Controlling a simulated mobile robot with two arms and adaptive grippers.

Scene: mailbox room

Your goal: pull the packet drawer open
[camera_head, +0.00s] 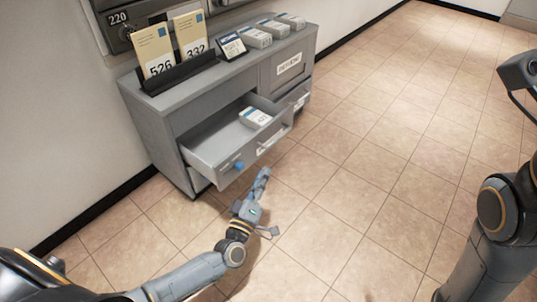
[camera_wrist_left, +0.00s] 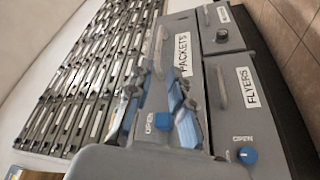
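The packet drawer (camera_head: 216,172) stands pulled out of the grey cabinet, with a white-and-grey packet (camera_head: 255,117) lying inside. Its front bears a bar handle (camera_head: 273,138), a label and a blue button (camera_head: 238,166). My left gripper (camera_head: 263,175) is in front of and below the drawer front and appears clear of the handle. Its blue fingers (camera_wrist_left: 179,105) look close together; whether they are shut is unclear. My right gripper's fingers are out of view.
The FLYERS drawer (camera_wrist_left: 235,115) with a round blue knob (camera_wrist_left: 247,155) is beside the PACKETS front in the left wrist view. A card rack (camera_head: 180,75) and several packets stand on the cabinet top. Tiled floor (camera_head: 340,170) is open to the right.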

